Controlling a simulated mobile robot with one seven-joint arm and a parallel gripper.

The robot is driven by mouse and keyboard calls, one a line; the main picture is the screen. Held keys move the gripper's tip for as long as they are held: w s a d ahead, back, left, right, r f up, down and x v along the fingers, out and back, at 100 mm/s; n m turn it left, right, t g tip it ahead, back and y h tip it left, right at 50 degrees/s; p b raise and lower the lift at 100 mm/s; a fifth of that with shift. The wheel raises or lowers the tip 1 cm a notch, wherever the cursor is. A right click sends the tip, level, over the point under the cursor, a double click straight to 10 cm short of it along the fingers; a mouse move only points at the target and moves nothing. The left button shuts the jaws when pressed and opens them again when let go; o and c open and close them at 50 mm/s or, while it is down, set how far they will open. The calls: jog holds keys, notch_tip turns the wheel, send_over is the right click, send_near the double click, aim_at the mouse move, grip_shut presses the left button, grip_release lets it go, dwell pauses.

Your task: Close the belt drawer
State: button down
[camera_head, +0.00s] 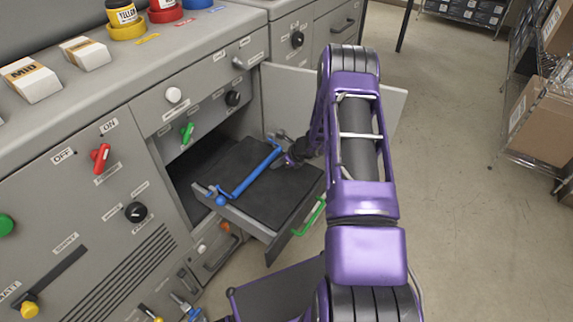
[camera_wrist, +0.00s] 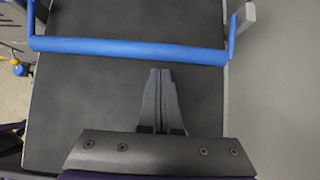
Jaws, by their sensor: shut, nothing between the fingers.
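The belt drawer (camera_head: 270,208) stands pulled out from the grey machine, with a dark flat belt surface on top. A blue bar (camera_head: 256,173) runs across it; the bar also spans the wrist view (camera_wrist: 130,48). A green handle (camera_head: 309,217) is on the drawer's outer front. My gripper (camera_head: 283,162) is over the belt surface beside the blue bar, its fingers together and empty. In the wrist view the fingertips (camera_wrist: 160,72) point toward the bar with a small gap in the picture. I cannot tell whether they touch the belt.
An open grey door panel (camera_head: 383,102) stands behind my arm. The machine front (camera_head: 70,190) carries several knobs and levers. Boxes and coloured containers (camera_head: 124,18) sit on its top. Shelves with cardboard boxes (camera_head: 535,120) are at the right. The floor between (camera_head: 455,200) is clear.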

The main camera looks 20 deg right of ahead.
jog(key=shift+w+a+f, duration=0.15)
jog(key=shift+w+a, duration=0.1)
jog(key=shift+w, duration=0.25)
